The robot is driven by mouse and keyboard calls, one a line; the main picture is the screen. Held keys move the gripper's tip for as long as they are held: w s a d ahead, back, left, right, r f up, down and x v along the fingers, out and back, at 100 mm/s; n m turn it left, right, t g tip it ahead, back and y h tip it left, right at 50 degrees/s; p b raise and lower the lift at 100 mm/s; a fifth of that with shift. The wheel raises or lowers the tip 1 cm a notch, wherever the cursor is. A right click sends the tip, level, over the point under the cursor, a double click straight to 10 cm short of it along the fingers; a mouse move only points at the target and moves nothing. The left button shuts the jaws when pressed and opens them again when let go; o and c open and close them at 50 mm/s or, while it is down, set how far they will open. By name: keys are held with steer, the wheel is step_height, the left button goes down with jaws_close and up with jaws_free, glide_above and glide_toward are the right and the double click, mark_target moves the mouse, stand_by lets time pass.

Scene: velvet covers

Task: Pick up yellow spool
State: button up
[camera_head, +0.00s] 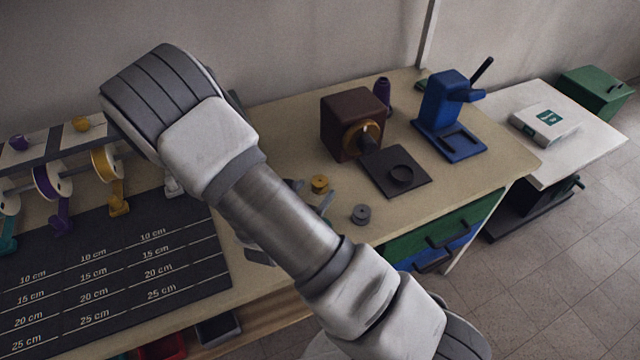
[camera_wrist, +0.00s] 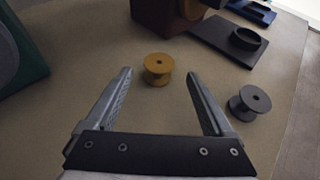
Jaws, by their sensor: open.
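The small yellow spool (camera_head: 320,184) stands upright on the beige workbench, just beyond my fingertips. In the wrist view the yellow spool (camera_wrist: 158,68) sits ahead of the gap between the fingers, nearer the left fingertip. My gripper (camera_wrist: 160,74) is open and empty, with the fingers pointing toward the spool. In the head view my arm hides much of the gripper (camera_head: 313,192), and only its finger ends show.
A grey spool (camera_wrist: 249,102) stands right of my right finger. Behind are a brown box-shaped machine (camera_head: 348,124), a dark plate with a ring (camera_head: 396,172) and a blue press (camera_head: 447,115). Yellow (camera_head: 108,165) and other ribbon reels hang at left.

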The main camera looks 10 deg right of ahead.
mark_target(317, 187)
steer(key=shift+x, duration=1.6)
steer(key=shift+a+r, duration=0.1)
jaws_close()
steer(key=shift+r, duration=0.1)
